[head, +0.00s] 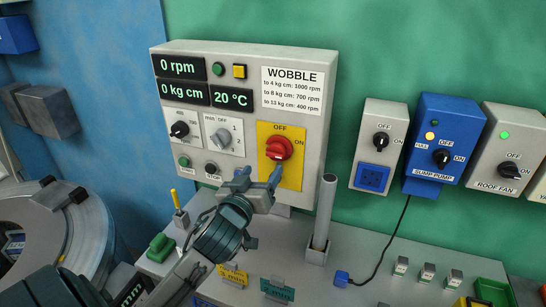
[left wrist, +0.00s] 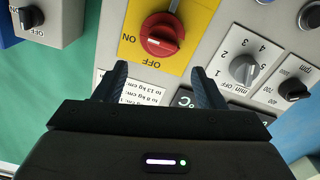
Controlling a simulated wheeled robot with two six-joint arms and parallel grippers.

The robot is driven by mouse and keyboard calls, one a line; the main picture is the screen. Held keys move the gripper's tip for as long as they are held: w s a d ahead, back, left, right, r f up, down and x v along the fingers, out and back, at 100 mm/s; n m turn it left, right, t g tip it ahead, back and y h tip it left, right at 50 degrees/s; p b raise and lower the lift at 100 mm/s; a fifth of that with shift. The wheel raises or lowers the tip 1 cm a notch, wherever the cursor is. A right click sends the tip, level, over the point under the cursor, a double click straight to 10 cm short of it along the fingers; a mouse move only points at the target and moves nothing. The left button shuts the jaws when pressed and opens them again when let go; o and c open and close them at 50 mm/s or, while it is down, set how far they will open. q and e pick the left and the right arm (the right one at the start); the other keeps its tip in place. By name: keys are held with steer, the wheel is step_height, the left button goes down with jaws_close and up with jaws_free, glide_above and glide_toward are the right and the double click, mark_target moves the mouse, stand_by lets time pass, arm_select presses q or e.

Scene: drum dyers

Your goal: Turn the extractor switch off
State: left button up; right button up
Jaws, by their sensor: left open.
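The red rotary switch (head: 278,148) sits on a yellow plate (head: 292,181) at the lower right of the grey control panel, with OFF above it and ON to its right. In the left wrist view, turned upside down, the red switch (left wrist: 162,34) is just beyond the fingertips. I cannot tell clearly which mark its handle points to. My left gripper (head: 258,179) is open and empty, just below and left of the switch; its fingers (left wrist: 160,76) stand apart, short of the knob. My right gripper is not in view.
Other knobs on the panel (head: 222,137) are close to the left of the switch. A grey upright tube (head: 325,212) stands to the right of my gripper. A socket box, a blue sump pump box (head: 447,130) and a roof fan box (head: 508,150) hang further right.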

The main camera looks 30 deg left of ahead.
mark_target(273, 155)
arm_select(q)
steer(key=p+x, duration=0.3)
steer(key=x, duration=0.4)
steer(key=shift+a, duration=0.15)
steer(key=shift+w+p, duration=0.3)
steer(key=shift+w, duration=0.35)
steer(key=shift+w+a+f, duration=0.15)
steer(key=shift+w, duration=0.05)
steer(key=c, duration=1)
